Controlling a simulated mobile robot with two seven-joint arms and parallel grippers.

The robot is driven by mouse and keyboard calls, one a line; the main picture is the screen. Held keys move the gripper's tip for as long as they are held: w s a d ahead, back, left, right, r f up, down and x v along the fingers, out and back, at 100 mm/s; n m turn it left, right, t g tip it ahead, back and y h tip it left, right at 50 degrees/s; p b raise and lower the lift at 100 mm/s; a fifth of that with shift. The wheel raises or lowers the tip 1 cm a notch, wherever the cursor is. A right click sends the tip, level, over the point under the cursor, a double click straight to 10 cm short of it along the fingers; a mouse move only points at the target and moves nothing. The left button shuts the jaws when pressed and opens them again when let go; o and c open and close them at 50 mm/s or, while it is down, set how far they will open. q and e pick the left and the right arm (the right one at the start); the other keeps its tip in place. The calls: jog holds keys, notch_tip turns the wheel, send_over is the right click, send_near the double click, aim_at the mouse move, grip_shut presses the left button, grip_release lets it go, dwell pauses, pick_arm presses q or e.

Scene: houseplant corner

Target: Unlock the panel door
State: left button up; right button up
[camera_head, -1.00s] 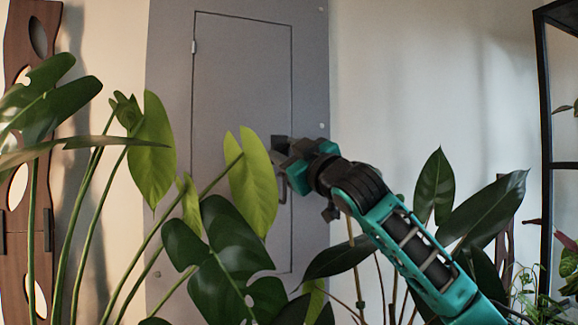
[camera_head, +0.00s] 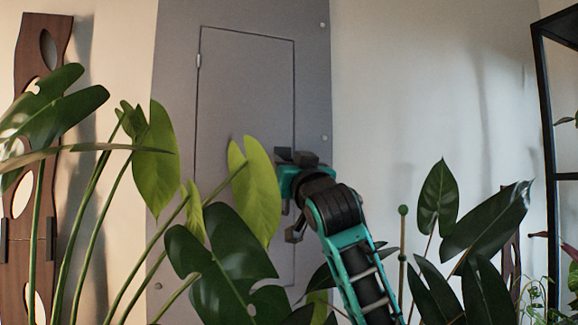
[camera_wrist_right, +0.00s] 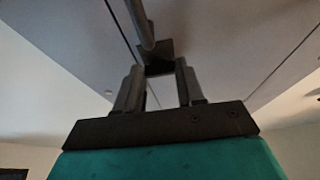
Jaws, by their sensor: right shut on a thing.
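The grey panel door (camera_head: 245,100) is closed flush in its grey panel (camera_head: 310,90) on the wall. My right gripper (camera_head: 287,164) is at the door's right edge, partly hidden by its own wrist. In the right wrist view, its two fingers (camera_wrist_right: 158,70) are shut on a small dark block (camera_wrist_right: 155,48) on the door, which seems to be the lock or handle base. A dark handle bar (camera_wrist_right: 141,22) runs from that block across the door face. The exact turn of the lock cannot be told. My left gripper is not in view.
Large monstera leaves (camera_head: 222,262) and a light green leaf (camera_head: 255,190) stand in front of the door's lower part. More dark leaves (camera_head: 485,225) flank my right arm. A black shelf frame (camera_head: 547,130) stands at right, a wooden piece (camera_head: 40,190) at left.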

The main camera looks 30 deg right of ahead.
dwell(0.4)
jog(key=o, duration=1)
jog(key=shift+o, duration=0.2)
jog(key=b+v, duration=0.1)
jog(key=v, duration=1.2)
